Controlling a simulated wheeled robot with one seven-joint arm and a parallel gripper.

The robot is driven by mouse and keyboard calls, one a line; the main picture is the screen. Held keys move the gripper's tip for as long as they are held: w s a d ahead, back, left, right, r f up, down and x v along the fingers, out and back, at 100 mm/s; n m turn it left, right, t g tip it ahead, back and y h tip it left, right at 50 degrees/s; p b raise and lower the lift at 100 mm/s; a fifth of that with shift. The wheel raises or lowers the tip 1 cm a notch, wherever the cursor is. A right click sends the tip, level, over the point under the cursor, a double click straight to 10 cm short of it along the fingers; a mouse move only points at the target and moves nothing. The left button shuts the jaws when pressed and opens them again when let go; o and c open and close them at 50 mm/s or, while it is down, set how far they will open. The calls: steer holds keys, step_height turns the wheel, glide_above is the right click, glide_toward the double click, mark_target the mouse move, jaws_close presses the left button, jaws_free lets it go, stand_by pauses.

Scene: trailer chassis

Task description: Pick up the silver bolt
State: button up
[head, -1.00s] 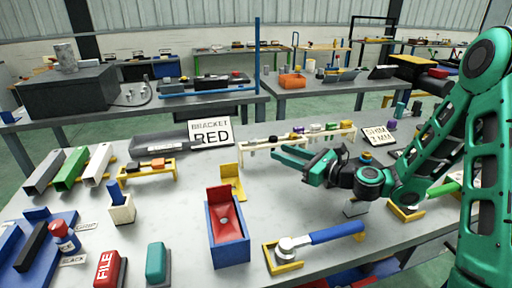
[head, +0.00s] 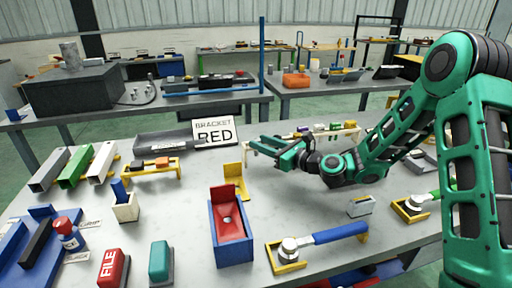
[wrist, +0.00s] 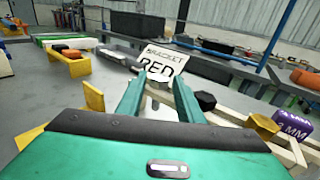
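My gripper (head: 268,150) is over the left end of the cream rack (head: 346,138) in the head view, its two green fingers apart. In the wrist view the fingers (wrist: 157,86) point away, with a gap between them. A small greyish shape shows low between the fingertips at the rack's left end; it may be the silver bolt, but it is too small to tell. My gripper and arm hide the rack's left part in the head view.
A "BRACKET RED" sign (head: 213,132) stands behind the rack, beside a dark tray (head: 165,145). A yellow bracket (head: 234,180) and a blue-and-red holder (head: 230,225) are nearer. A blue-handled tool (head: 325,237) lies in front. The table's middle right is fairly clear.

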steer(key=shift+w, duration=0.1)
steer(key=shift+c, duration=0.5)
steer(key=c, duration=0.7)
steer(key=shift+r, duration=0.1)
